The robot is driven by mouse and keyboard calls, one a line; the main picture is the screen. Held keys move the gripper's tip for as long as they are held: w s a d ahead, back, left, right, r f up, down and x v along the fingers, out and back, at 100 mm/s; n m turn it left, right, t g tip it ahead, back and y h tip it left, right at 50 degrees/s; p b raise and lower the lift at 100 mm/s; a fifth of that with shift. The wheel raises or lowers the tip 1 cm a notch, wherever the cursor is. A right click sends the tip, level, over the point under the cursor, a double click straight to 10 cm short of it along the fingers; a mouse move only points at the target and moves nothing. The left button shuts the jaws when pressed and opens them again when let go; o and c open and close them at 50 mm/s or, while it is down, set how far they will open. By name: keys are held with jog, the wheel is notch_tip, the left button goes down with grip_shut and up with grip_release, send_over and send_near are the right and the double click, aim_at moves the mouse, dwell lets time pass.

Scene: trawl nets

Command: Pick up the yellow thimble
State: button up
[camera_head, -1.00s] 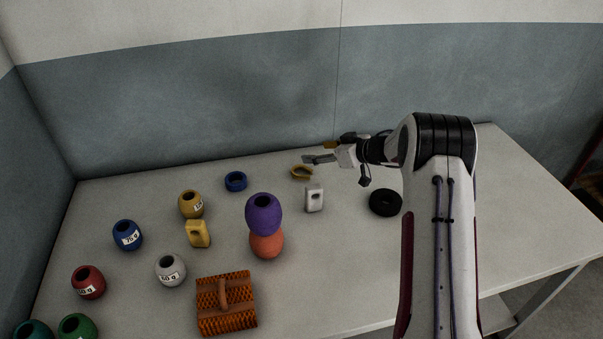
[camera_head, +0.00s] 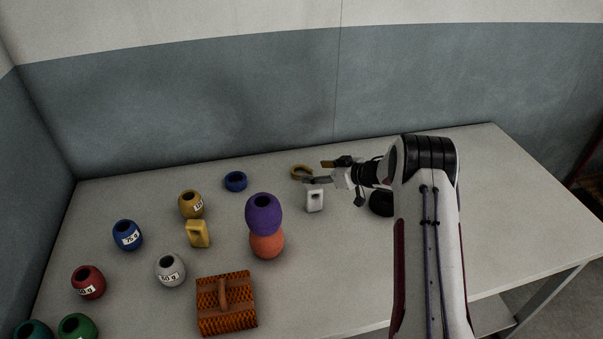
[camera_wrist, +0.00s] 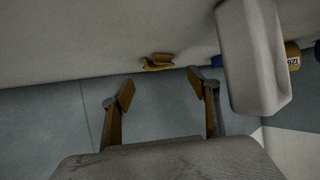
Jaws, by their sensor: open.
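The yellow thimble (camera_head: 301,171) is a small ochre open loop lying on the table near the back wall. In the wrist view the thimble (camera_wrist: 157,62) shows beyond and between my fingertips, with a gap to them. My gripper (camera_head: 317,172) is just right of the thimble in the head view, open and empty. Its two spread fingers also show in the wrist view (camera_wrist: 160,82). In the head view one finger passes close to the thimble's lower right edge; I cannot tell its height above the table.
A white block (camera_head: 315,201) stands just below my gripper in the head view and looms large in the wrist view (camera_wrist: 258,60). A blue ring (camera_head: 236,181) lies left of the thimble. Purple (camera_head: 263,212) and orange (camera_head: 267,244) floats stand nearer. A black ring (camera_head: 381,203) is partly hidden by my arm.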

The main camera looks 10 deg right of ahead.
aim_at(301, 171)
jog(key=shift+w+a+f, duration=0.2)
jog(key=shift+w+a, duration=0.05)
jog(key=shift+w, duration=0.1)
jog(key=shift+x, duration=2.85)
jog(key=c, duration=1.2)
